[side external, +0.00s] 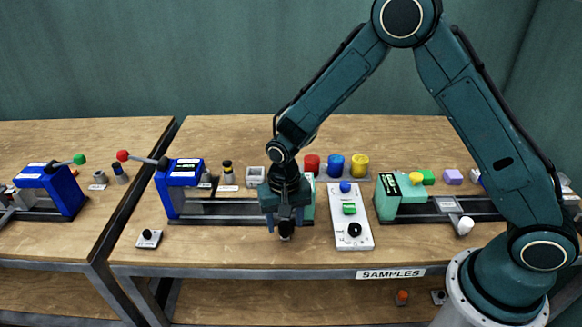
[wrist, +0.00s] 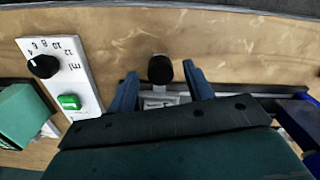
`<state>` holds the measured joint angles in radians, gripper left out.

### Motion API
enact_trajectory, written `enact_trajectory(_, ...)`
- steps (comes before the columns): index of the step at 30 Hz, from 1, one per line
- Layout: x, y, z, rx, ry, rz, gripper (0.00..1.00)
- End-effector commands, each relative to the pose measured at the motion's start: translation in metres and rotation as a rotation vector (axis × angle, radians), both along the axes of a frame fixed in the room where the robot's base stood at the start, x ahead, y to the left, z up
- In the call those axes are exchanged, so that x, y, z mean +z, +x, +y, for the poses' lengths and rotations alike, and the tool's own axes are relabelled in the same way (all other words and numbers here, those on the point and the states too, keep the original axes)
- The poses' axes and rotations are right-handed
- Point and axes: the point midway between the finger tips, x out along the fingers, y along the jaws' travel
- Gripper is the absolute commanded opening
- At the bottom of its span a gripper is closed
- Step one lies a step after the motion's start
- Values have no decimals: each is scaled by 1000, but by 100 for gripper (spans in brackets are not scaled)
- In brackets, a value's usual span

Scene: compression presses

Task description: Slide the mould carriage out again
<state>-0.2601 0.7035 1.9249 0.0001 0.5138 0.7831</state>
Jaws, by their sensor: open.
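The mould carriage shows in the wrist view as a pale grey block (wrist: 158,98) on a dark rail, with a black round knob (wrist: 160,69) sticking out from it. The knob also shows in the side view (side external: 285,237), low between the fingers. My gripper (wrist: 160,75) points down with its two blue fingers open, one on each side of the knob, with gaps visible. In the side view my gripper (side external: 285,229) is at the right part of the rail of the blue press (side external: 184,172), hiding most of the carriage.
A white panel (side external: 350,217) with a black dial and green button stands just right of my gripper. A teal press (side external: 400,198) is further right. Red, blue and yellow cylinders (side external: 336,165) stand behind. A small black-knobbed box (side external: 148,239) sits front left.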

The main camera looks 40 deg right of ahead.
Motion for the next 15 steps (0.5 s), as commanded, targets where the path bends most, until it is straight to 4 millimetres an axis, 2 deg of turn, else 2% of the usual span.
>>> enact_trajectory(6,-13,0,0,0,0,0,52)
enact_trajectory(15,-14,0,0,0,0,-1,52)
